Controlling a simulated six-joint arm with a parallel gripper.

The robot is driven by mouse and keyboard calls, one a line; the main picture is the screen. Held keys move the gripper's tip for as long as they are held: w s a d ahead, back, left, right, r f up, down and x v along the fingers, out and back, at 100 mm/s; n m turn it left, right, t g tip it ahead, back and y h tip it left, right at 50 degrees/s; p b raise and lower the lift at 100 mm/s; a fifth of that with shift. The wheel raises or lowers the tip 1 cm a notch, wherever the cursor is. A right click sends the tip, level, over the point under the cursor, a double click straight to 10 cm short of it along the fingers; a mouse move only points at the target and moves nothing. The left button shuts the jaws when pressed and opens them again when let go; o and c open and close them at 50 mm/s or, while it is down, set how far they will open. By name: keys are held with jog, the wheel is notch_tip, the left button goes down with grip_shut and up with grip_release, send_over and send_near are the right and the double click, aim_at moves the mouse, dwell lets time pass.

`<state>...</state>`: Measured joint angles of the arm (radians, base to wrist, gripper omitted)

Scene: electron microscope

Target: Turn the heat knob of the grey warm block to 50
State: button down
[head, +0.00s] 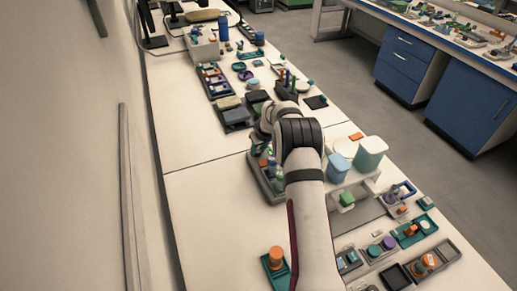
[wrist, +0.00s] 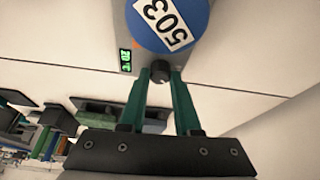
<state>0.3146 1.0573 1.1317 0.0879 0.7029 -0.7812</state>
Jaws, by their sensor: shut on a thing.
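The grey warm block (wrist: 119,28) is at the top of the wrist view, partly cut off by the frame edge. Its small display shows green digits (wrist: 125,60) that look like 20, turned sideways. The dark round heat knob (wrist: 160,71) sits on the face beside the display. My gripper (wrist: 161,76) has its two green fingers on either side of the knob and is shut on it. A blue disc (wrist: 187,42) with a white label reading 503 covers part of the block. In the head view my arm hides the knob.
In the head view, a grey tray with small coloured parts (head: 255,172) stands beside my arm. Dark boxes (head: 236,117) lie farther along the bench. A blue container (head: 338,168) and a pale green one (head: 370,154) stand to the right. The bench's left side is bare.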

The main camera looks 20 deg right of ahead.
jog(key=shift+m, duration=0.3)
jog(key=m+h, duration=0.1)
jog(key=m, duration=0.1)
jog(key=m+h, duration=0.1)
jog(key=m, duration=0.2)
jog(key=shift+a+m, duration=0.2)
jog(key=shift+m, duration=0.1)
jog(key=m+g+h, duration=0.1)
jog(key=m, duration=0.1)
jog(key=m+h, duration=0.1)
jog(key=m, duration=0.2)
jog(key=shift+w+a+g, duration=0.1)
jog(key=shift+g, duration=0.3)
jog(key=shift+m, duration=0.4)
jog(key=c, duration=0.6)
grip_release()
jog(key=shift+r, duration=0.15)
jog(key=v, duration=1.5)
jog(key=shift+a+r, duration=0.2)
jog(key=shift+r, duration=0.05)
